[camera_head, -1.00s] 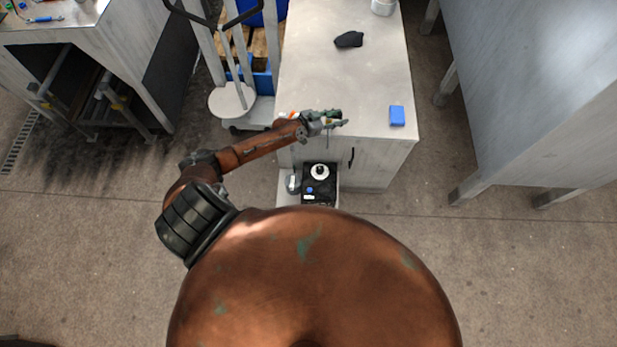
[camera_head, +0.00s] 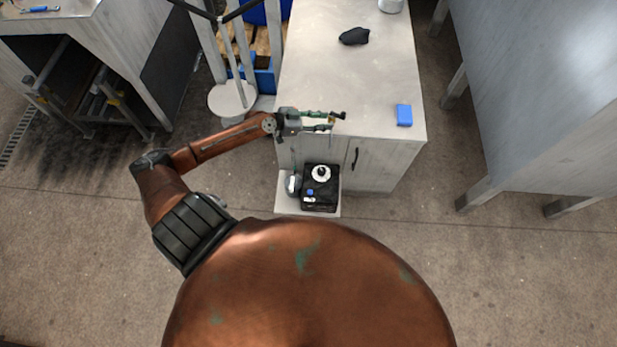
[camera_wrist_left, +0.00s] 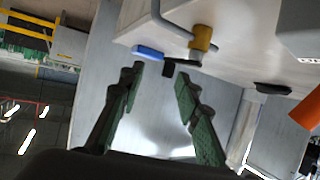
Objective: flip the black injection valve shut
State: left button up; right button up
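The black injection valve shows in the left wrist view as a short black lever (camera_wrist_left: 170,69) at a brass-yellow fitting (camera_wrist_left: 202,38) on a bent grey pipe (camera_wrist_left: 170,25). My left gripper (camera_wrist_left: 160,76) is open, with one green finger on each side of the lever's end in the picture. I see no clear contact. In the head view my left gripper (camera_head: 338,121) is over the front edge of the grey cabinet (camera_head: 370,90), and its fingers largely hide the valve. My right gripper is not in view.
A blue block (camera_head: 404,115) and a black cloth-like item (camera_head: 354,36) lie on the cabinet top. A black box (camera_head: 321,190) with a white-and-black cap stands on a low platform in front.

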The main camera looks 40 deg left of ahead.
pick_arm(q)
jog(key=s+d+f+g+y, duration=0.1)
jog(key=s+d+f+g, duration=0.1)
jog(key=s+f, duration=0.5)
jog(key=s+d+f+n+g+y, duration=0.1)
jog(key=s+d+f+g, duration=0.1)
jog(key=s+f, duration=0.5)
jog(key=shift+s+d+f+n+y, duration=0.3)
jog(key=shift+s+f, duration=0.1)
jog(key=shift+f, duration=1.85)
